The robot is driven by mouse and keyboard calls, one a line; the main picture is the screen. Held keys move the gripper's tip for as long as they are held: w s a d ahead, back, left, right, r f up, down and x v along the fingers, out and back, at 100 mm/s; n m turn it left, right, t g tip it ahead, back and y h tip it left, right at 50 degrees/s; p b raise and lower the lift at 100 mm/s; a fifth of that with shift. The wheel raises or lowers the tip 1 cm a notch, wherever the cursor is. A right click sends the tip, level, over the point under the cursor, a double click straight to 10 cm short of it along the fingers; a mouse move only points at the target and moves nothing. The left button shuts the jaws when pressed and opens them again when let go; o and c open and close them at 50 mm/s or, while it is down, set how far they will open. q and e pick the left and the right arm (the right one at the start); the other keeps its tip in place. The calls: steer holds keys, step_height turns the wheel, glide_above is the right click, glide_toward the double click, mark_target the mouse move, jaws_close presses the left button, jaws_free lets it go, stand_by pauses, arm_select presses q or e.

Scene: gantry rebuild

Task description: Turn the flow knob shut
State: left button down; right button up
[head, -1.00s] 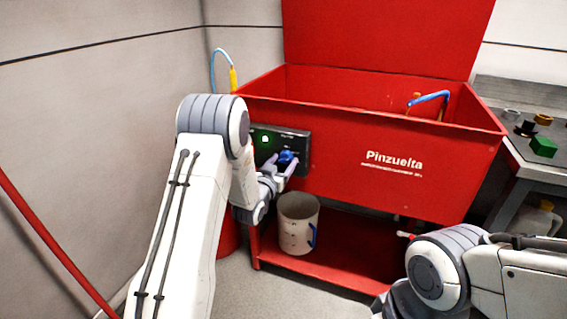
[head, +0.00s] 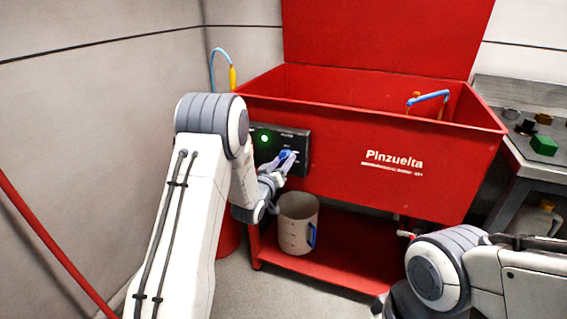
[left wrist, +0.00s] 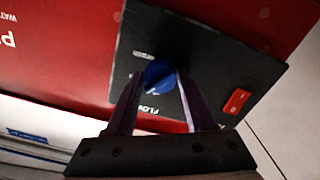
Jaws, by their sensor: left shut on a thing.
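The blue flow knob (head: 285,155) sits on a dark control panel (head: 301,141) on the front of the red parts washer. My left gripper (head: 283,163) is shut on the knob. In the left wrist view the blue knob (left wrist: 158,74) shows between the two fingertips of my left gripper (left wrist: 156,84), with white lettering beside it, partly hidden by a finger. The panel also shows there (left wrist: 205,70). My right arm comes in at the lower right of the head view, but its gripper is out of the picture.
A green light (head: 264,139) glows on the panel. A red switch (left wrist: 236,101) shows at its edge in the wrist view. A pale jug (head: 296,222) stands on the washer's lower shelf (head: 345,262). A bench with a green block (head: 544,145) stands at right.

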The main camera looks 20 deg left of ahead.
arm_select(q)
steer(key=n, duration=0.7)
stand_by(0.6)
steer(key=shift+c, duration=1.4)
jaws_free()
steer(key=s, duration=1)
steer(key=shift+s+a, duration=0.15)
steer(key=shift+s, duration=0.15)
